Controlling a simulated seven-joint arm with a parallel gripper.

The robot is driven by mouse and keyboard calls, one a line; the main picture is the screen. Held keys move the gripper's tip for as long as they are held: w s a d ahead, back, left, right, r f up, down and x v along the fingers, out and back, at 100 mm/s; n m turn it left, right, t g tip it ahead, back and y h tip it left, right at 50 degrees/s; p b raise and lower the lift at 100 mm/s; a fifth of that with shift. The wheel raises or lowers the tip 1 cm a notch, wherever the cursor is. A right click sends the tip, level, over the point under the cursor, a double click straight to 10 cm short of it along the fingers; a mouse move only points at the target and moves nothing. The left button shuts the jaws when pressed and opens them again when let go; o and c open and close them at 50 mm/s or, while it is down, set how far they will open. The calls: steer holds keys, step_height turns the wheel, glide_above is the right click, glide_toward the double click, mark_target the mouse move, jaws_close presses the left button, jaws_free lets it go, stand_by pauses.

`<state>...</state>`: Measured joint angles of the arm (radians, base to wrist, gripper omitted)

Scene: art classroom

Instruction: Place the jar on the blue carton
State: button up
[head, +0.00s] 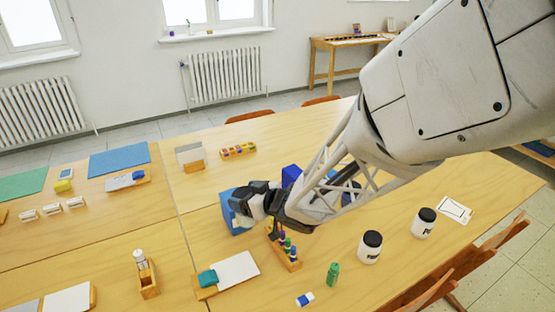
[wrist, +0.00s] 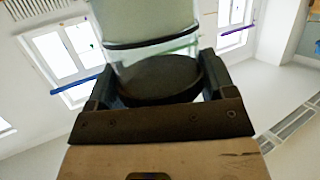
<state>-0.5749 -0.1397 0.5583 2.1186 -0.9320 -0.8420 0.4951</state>
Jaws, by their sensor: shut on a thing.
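My gripper (wrist: 150,88) is shut on a jar (wrist: 150,25) with clear, pale sides and a dark round end, which fills the upper middle of the wrist view. Another blue thing (head: 291,176) shows behind my arm, mostly hidden. I cannot tell whether the jar touches the box.
Two white jars with black lids, one (head: 370,250) nearer and one (head: 423,225) farther right, stand on the table. A rack of coloured pieces (head: 287,255) is below the gripper.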

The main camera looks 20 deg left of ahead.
steer(key=w+a+f, duration=0.1)
steer(key=w+a, duration=0.9)
steer(key=w, duration=0.2)
steer(key=shift+a+f, duration=0.2)
steer(key=shift+a, duration=0.05)
stand_by(0.3)
steer(key=shift+f, duration=1.75)
steer(key=shift+f, duration=0.15)
steer(key=o, duration=1.5)
steer(key=shift+c, duration=0.2)
steer(key=v, duration=1.2)
